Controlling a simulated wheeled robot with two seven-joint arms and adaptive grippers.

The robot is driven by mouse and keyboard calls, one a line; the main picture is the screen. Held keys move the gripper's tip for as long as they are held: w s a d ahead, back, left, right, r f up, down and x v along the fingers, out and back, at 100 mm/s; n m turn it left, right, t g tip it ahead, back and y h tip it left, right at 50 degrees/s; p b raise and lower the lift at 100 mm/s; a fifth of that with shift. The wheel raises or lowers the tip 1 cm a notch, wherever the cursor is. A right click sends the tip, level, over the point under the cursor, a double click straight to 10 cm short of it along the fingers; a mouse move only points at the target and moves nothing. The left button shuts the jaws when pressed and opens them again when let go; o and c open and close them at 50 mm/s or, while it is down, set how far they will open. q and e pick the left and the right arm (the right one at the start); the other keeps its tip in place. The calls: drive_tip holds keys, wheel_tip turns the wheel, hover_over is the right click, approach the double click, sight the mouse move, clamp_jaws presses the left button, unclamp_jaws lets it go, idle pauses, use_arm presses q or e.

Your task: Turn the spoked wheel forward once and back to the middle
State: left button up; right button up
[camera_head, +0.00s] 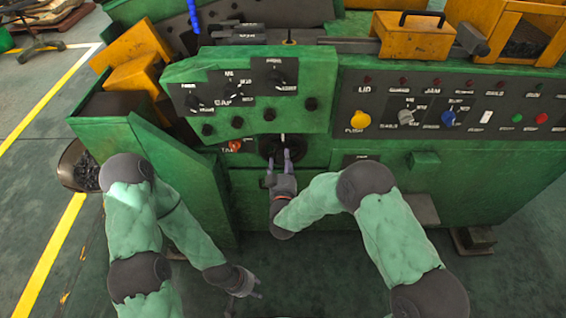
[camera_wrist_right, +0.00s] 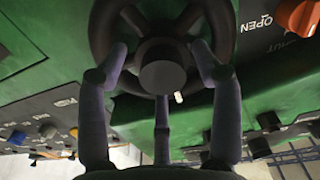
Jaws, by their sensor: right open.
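The dark spoked wheel (camera_head: 268,146) is on the front of the green machine, below the left control panel, partly hidden by my right gripper (camera_head: 279,162). In the right wrist view the wheel (camera_wrist_right: 101,38) fills the upper middle, with its round hub (camera_wrist_right: 163,68) in the centre. My right gripper (camera_wrist_right: 161,62) is open, with fingers on either side of the hub and a third below it. The fingertips overlap the wheel in the picture; I cannot tell whether they touch it. My left gripper (camera_head: 246,284) hangs low over the floor, away from the wheel; its opening is unclear.
An orange knob (camera_head: 234,146) sits left of the wheel; it also shows in the right wrist view (camera_wrist_right: 298,17) beside the word OPEN. The left control panel (camera_head: 250,90) juts out above the wheel. Floor at the left is mostly clear, beside a bin of dark pieces (camera_head: 73,165).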

drive_tip(key=shift+w, duration=0.55)
